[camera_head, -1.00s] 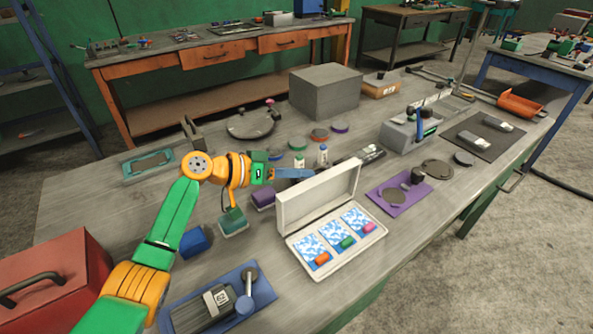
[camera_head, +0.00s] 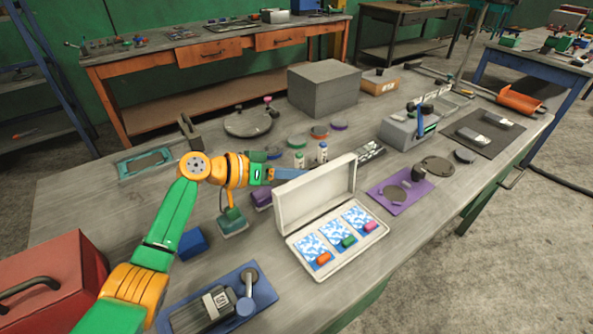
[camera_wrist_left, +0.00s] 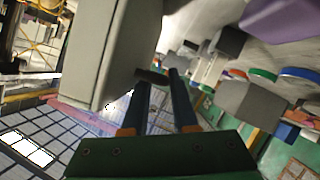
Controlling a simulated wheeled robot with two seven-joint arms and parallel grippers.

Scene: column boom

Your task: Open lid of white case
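The white case (camera_head: 349,261) stands on the workbench with its lid (camera_head: 316,194) raised roughly upright on the far side. Inside the case are blue-and-white cards with orange, green and pink pieces on them. My left gripper (camera_head: 291,173) is behind the lid, near its upper left edge. In the left wrist view its two fingers (camera_wrist_left: 158,80) are apart, with the pale lid (camera_wrist_left: 112,50) beside the left finger. A dark shape shows by the fingertips; I see nothing clearly gripped. My right gripper is in neither view.
A purple mat (camera_head: 399,192) with round parts lies right of the case. A blue tray (camera_head: 262,291) with a motor-like part lies at the front left, near a red toolbox (camera_head: 48,279). A large grey block (camera_head: 323,90) and small bottles stand behind the lid.

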